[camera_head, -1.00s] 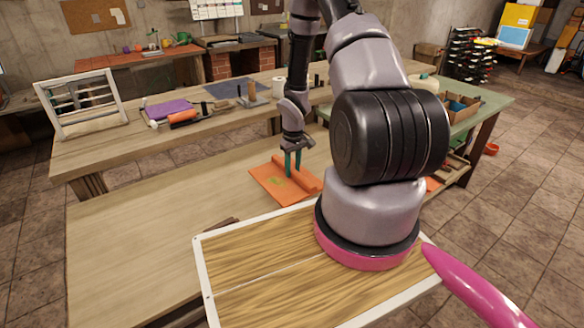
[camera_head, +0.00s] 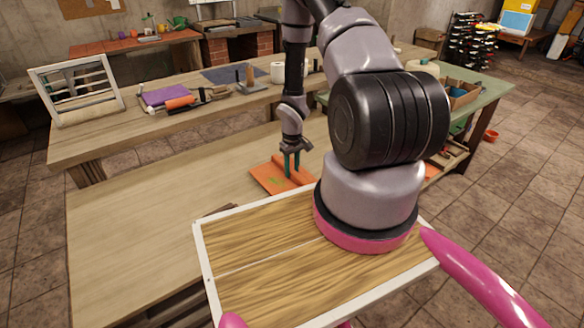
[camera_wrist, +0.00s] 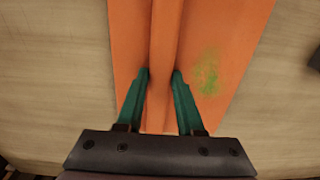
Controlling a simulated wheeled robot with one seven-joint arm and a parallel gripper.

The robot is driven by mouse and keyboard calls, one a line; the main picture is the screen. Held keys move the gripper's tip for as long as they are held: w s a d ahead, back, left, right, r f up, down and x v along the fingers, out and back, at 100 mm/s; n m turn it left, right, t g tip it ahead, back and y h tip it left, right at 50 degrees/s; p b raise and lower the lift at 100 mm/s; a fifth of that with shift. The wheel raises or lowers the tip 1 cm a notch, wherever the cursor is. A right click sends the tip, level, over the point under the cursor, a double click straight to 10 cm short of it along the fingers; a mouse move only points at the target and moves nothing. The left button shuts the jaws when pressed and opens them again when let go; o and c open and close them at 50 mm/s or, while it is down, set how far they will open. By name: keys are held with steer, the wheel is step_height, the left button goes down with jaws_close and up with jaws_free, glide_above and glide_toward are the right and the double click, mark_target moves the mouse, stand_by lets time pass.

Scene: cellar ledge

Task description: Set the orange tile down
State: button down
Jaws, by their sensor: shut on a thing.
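The orange tile (camera_head: 268,178) is a flat slab with a raised ridge along its middle and a green-yellow smudge on one side. It appears just at or over the wooden bench top (camera_head: 160,215); I cannot tell whether it touches. My gripper (camera_head: 291,163) points down with its green fingers on both sides of the ridge, shut on it. In the wrist view the tile (camera_wrist: 225,45) fills the middle, and the fingers of my gripper (camera_wrist: 160,80) clasp the ridge. The tile's right end is partly hidden behind my arm in the head view.
Bare bench top lies left of the tile. A raised shelf behind holds a purple cloth (camera_head: 165,94), an orange roll (camera_head: 180,102), a white frame (camera_head: 75,90) and a dark mat (camera_head: 232,73). A green table (camera_head: 480,88) stands at right. A dark object shows at the wrist view's right edge (camera_wrist: 315,60).

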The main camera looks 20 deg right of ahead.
steer(key=shift+f, duration=0.55)
stand_by(0.4)
steer(key=shift+c, duration=2.3)
jaws_free()
